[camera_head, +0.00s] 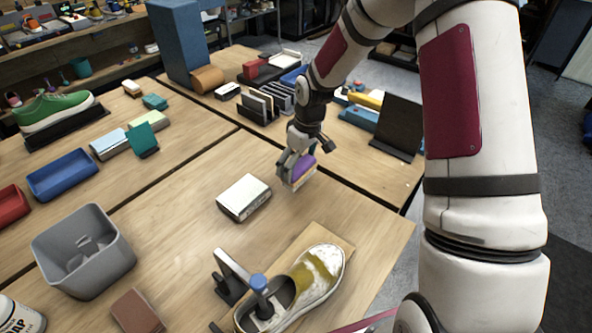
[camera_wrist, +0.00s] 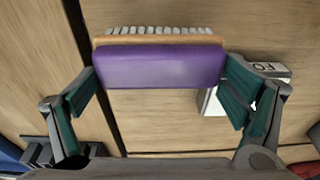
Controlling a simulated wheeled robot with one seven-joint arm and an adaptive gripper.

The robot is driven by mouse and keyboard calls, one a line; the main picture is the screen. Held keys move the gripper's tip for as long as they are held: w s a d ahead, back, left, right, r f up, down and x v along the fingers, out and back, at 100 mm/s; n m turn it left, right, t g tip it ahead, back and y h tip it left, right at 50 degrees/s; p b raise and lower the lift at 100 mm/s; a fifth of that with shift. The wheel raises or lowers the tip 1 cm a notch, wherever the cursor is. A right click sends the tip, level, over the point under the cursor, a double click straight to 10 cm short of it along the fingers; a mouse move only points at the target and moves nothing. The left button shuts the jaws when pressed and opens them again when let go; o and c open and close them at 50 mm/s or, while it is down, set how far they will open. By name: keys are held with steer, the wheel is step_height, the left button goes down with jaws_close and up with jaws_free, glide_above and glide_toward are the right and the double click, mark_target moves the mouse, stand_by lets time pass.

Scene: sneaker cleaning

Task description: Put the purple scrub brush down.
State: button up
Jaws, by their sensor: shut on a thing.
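The purple scrub brush (camera_head: 302,166) is held in my gripper (camera_head: 296,165) over the wooden table, to the right of a white box. In the wrist view the brush (camera_wrist: 160,66) shows a purple block with a tan wooden strip and pale bristles along its far edge. The two teal-padded fingers of my gripper (camera_wrist: 160,88) close on its short ends. In the head view the brush is at or just above the tabletop; I cannot tell whether it touches.
A white box (camera_head: 244,198) lies left of the brush. A sneaker (camera_head: 318,277) sits on a stand at the front, with a grey bin (camera_head: 84,250) at left. A card rack (camera_head: 262,106) and dark upright panel (camera_head: 398,126) stand behind. Bare tabletop (camera_head: 345,213) lies right of the brush.

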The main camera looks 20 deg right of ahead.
mark_target(296, 171)
steer(key=shift+w+a, duration=0.1)
steer(key=shift+w, duration=0.2)
steer(key=shift+w+f+p, duration=0.15)
steer(key=shift+f+p, duration=0.15)
steer(key=shift+f, duration=1.5)
steer(key=shift+f, duration=0.1)
steer(key=o, duration=1.3)
